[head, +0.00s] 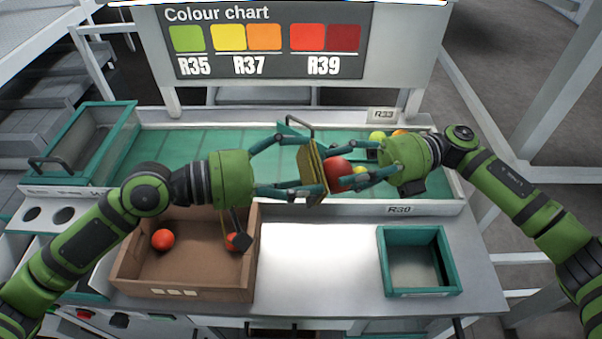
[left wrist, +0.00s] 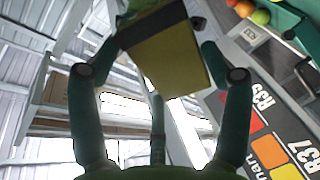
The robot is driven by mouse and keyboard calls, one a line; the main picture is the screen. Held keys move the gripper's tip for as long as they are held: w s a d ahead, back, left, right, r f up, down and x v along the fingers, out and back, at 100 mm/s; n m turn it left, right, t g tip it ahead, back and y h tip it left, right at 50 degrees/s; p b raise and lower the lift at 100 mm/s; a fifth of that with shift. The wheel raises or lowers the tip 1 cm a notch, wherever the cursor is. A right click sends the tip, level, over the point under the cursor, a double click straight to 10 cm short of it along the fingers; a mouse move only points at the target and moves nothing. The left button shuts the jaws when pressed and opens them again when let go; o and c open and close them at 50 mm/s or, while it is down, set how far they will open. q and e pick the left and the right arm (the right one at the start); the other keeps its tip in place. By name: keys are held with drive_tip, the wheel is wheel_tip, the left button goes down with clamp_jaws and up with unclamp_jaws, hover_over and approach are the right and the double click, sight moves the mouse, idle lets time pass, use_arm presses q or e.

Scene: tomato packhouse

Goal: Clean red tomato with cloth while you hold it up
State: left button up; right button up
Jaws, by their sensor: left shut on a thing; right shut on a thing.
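My left gripper (head: 304,162) is shut on a yellow cloth (head: 314,172), which looks like a flat, stiff pad with a dark edge. The cloth also shows in the left wrist view (left wrist: 165,62), between the fingers. My right gripper (head: 347,170) is shut on a red tomato (head: 337,174) and holds it up over the belt's front edge. The cloth stands upright just left of the tomato. They look very close; I cannot tell whether they touch. The tomato is hidden behind the cloth in the left wrist view.
A brown box (head: 185,277) at front left holds two red tomatoes. A teal crate (head: 419,292) at front right looks empty. Green and orange tomatoes (head: 377,136) lie on the green belt (head: 170,147). The white tabletop (head: 315,260) between box and crate is clear.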

drive_tip(key=shift+s, duration=0.1)
idle(0.3)
use_arm(q)
drive_tip(key=shift+s+d+r, duration=0.1)
drive_tip(key=shift+s+d, duration=0.15)
drive_tip(key=shift+s, duration=0.55)
drive_tip(key=shift+s+d, duration=0.25)
drive_tip(key=shift+s, duration=0.5)
drive_tip(key=shift+w+a, duration=0.25)
drive_tip(key=shift+w, duration=0.55)
drive_tip(key=shift+w+a, duration=0.25)
drive_tip(key=shift+w, duration=0.55)
drive_tip(key=shift+s+d, duration=0.25)
drive_tip(key=shift+s, duration=0.55)
drive_tip(key=shift+s+d, duration=0.25)
drive_tip(key=shift+s, duration=0.55)
